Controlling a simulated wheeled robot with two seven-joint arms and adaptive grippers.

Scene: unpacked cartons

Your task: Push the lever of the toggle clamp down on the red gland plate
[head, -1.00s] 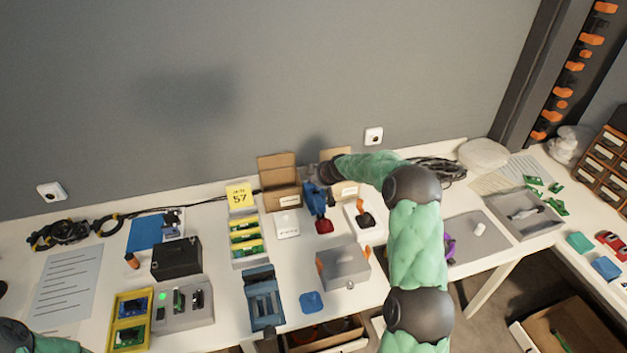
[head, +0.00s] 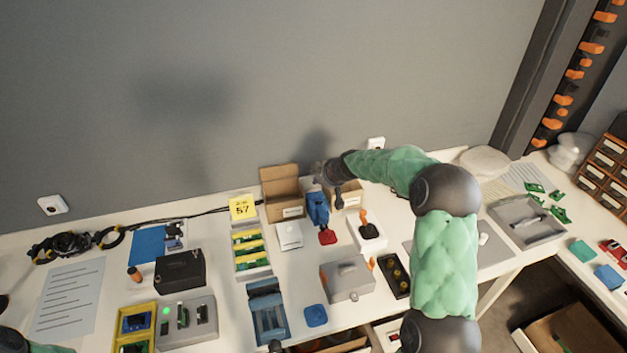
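A blue upright device (head: 317,208), which looks like the toggle clamp, stands near the back of the table. A red plate (head: 327,237) shows at its foot; it looks like the gland plate. My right gripper (head: 336,194) is dark and points down just behind and above the blue device. Its fingertips are small and partly hidden, so I cannot tell whether it is open or touches the lever. Only part of my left arm shows at the bottom left; its gripper is out of view.
Right of the red plate, a white block (head: 373,244) carries a black fitting with an orange handle (head: 364,216). An open cardboard box (head: 281,183) stands behind, left of the gripper. A grey box (head: 345,284) and a white block (head: 288,235) are close by.

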